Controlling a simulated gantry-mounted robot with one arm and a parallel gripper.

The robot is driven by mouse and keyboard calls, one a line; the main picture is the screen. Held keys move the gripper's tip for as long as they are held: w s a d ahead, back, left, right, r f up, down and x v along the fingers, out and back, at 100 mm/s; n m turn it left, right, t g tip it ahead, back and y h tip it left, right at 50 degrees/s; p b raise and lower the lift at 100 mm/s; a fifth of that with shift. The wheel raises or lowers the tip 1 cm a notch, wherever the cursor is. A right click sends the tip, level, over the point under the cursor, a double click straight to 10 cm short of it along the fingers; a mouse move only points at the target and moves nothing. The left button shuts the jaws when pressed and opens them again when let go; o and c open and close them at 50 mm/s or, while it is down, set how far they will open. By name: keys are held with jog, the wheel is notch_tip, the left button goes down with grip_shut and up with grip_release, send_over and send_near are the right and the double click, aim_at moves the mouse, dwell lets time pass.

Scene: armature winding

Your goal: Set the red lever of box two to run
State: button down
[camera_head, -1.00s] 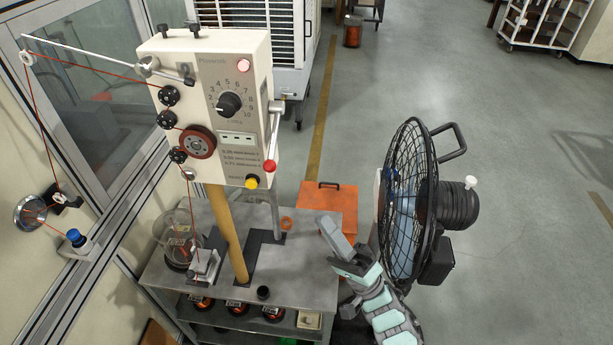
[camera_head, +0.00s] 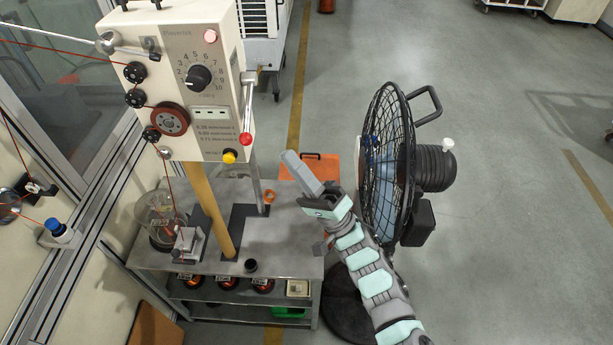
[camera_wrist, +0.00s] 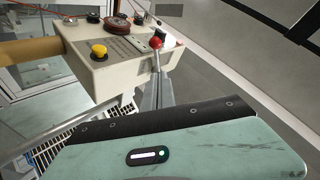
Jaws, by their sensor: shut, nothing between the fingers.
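The cream control box (camera_head: 185,55) stands on a tan post, with a black dial and a red indicator lamp on its front. The lever's red knob (camera_head: 245,138) is at the box's lower right edge; its metal arm (camera_head: 249,100) runs up the right side, so the lever points down. My gripper (camera_head: 292,158) is right of and below the knob, shut and empty, apart from the lever in this view. In the wrist view, the red knob (camera_wrist: 156,43) shows just beyond my fingertips (camera_wrist: 157,76); touch cannot be told. I cannot read a "run" mark.
A black caged fan (camera_head: 390,170) stands close to my arm on the right. The grey bench (camera_head: 285,240) has a glass jar (camera_head: 158,215) on it. An orange box (camera_head: 322,165) is behind.

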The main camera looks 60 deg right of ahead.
jog(key=w+a+r, duration=0.3)
jog(key=shift+w+r+p, duration=0.35)
